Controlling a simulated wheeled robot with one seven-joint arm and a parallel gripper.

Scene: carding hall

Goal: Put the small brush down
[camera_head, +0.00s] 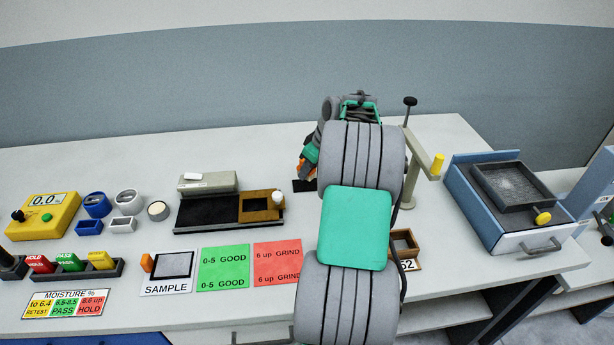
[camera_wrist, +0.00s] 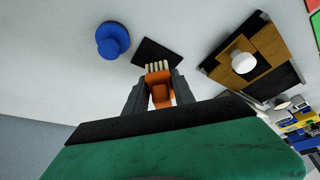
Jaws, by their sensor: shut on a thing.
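The small brush, with an orange handle and pale bristles, shows in the wrist view (camera_wrist: 160,94). My gripper (camera_wrist: 159,92) is shut on its orange handle. The bristles point away from the gripper toward a small black pad (camera_wrist: 155,52) on the table. I cannot tell whether they touch it. In the head view, my gripper (camera_head: 309,165) is low over the table's back part, and part of the orange brush (camera_head: 311,152) shows. The black pad (camera_head: 300,186) lies just below it there. My arm hides much of this area.
A blue round knob-like thing (camera_wrist: 112,40) stands beside the pad. A black-and-wood device with a white knob (camera_head: 257,207) is close on the left. A stand with a yellow handle (camera_head: 437,165) and a blue box with a tray (camera_head: 501,239) are to the right.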

